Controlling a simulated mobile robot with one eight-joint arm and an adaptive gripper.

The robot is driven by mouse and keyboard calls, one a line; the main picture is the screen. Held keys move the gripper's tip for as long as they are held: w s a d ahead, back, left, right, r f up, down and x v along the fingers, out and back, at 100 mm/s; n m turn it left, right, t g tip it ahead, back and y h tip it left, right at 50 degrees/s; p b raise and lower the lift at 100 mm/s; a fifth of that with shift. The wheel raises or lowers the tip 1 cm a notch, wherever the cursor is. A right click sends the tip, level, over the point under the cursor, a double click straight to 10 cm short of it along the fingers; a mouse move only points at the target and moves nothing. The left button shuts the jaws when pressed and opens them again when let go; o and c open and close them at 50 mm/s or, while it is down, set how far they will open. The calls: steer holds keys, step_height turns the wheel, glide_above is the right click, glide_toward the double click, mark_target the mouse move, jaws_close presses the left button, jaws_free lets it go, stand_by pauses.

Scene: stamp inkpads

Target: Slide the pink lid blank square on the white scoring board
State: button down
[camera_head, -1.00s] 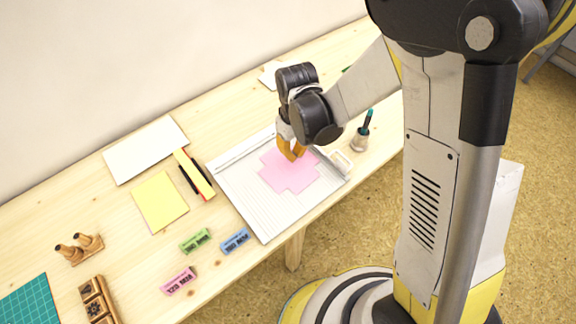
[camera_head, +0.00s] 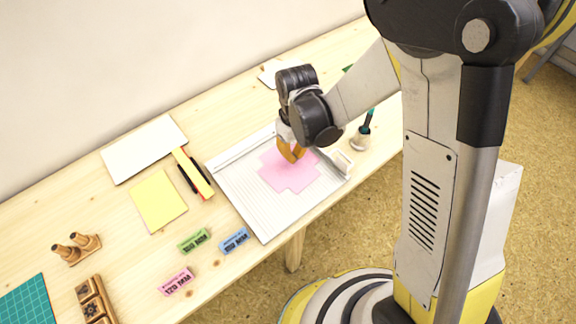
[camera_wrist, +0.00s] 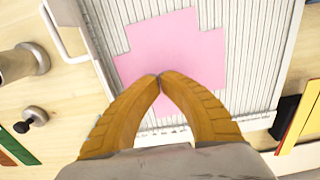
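The pink lid blank (camera_head: 289,172) is a flat cross-shaped sheet lying on the white scoring board (camera_head: 246,205). In the head view it sits toward the board's right part, with bare grooves to its left. The blank also shows in the wrist view (camera_wrist: 175,50), slightly turned against the board's grooves (camera_wrist: 265,50). My gripper (camera_head: 294,157) is over the blank's upper edge. In the wrist view its two orange fingertips (camera_wrist: 160,77) meet with nothing seen between them. They overlap the blank's near edge; whether they touch it I cannot tell.
A wire handle (camera_wrist: 68,35) is beside the board in the wrist view. Yellow sheets (camera_head: 159,202), a white sheet (camera_head: 145,148) and ink blocks (camera_head: 194,240) lie to the left.

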steer(key=shift+f+b, duration=0.95)
steer(key=shift+f, duration=0.15)
steer(key=shift+w+a, duration=0.55)
steer(key=shift+w, duration=0.3)
steer(key=shift+w, duration=0.1)
steer(key=shift+w+a, duration=0.55)
steer(key=shift+w, duration=0.15)
steer(key=shift+w+a, duration=0.1)
steer(key=shift+w, duration=0.05)
steer(key=shift+w+a, duration=0.5)
steer(key=shift+w, duration=0.2)
steer(key=shift+w, duration=0.1)
